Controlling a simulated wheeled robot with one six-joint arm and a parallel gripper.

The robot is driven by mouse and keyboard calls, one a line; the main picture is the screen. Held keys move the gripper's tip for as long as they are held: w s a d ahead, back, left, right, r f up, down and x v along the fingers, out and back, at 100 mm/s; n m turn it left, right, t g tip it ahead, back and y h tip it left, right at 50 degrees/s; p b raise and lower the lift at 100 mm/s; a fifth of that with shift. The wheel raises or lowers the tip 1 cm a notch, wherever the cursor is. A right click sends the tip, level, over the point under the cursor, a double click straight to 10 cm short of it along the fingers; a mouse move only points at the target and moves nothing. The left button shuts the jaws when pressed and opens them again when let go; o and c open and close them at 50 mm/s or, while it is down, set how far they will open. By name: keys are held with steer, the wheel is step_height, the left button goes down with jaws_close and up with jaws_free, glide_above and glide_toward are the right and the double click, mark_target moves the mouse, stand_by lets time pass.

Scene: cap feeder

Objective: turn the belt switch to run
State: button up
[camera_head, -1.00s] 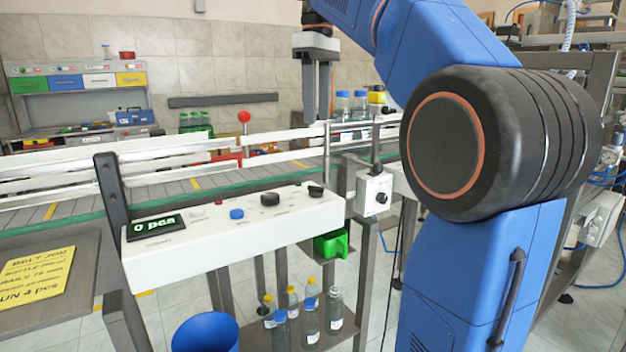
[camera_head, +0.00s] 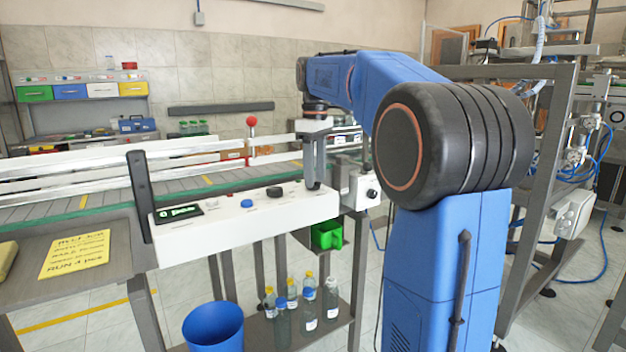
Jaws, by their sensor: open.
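The white control panel (camera_head: 250,227) stands along the front of the conveyor belt (camera_head: 103,214). It carries a lit display (camera_head: 179,212), a blue button (camera_head: 246,203) and a black knob (camera_head: 275,191). The labels are too small to read, so I cannot tell which control is the belt switch. My gripper (camera_head: 314,184) points down at the panel's right end, right of the black knob. Its two fingers are open and cover the spot of another dark control. I cannot tell whether they touch or straddle it.
A grey box with a black knob (camera_head: 372,193) is right of the panel. A red ball-topped post (camera_head: 251,122) and white rails rise behind it. A yellow note (camera_head: 75,254) lies at left.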

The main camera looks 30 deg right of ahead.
steer(key=shift+f, duration=0.55)
steer(key=c, duration=1)
